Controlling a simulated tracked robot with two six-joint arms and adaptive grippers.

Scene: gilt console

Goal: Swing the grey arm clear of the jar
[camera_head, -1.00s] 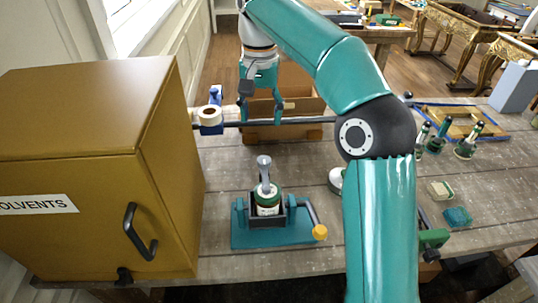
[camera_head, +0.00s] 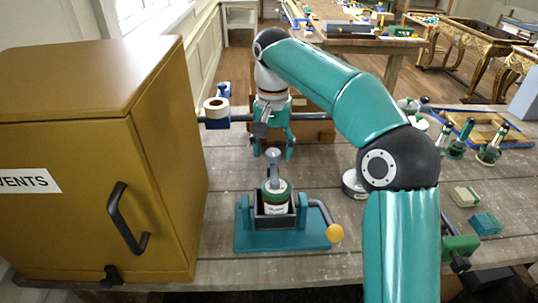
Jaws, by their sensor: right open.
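The jar (camera_head: 277,201), with a green rim and pale label, sits upright in the dark holder of a teal clamp stand (camera_head: 283,240). The grey arm (camera_head: 273,169) stands up over the jar's top, its rounded head uppermost. A grey crank with a yellow knob (camera_head: 335,233) is on the stand's right side. My right gripper (camera_head: 274,152) points down just behind the grey arm's head, fingers apart and nothing seen between them. I cannot tell whether it touches the arm. My left gripper is out of view.
A yellow-brown solvents cabinet (camera_head: 75,180) fills the left. A dark rail with a tape roll (camera_head: 216,108) runs behind the stand, before a cardboard box (camera_head: 315,130). Bare planks lie left of the stand.

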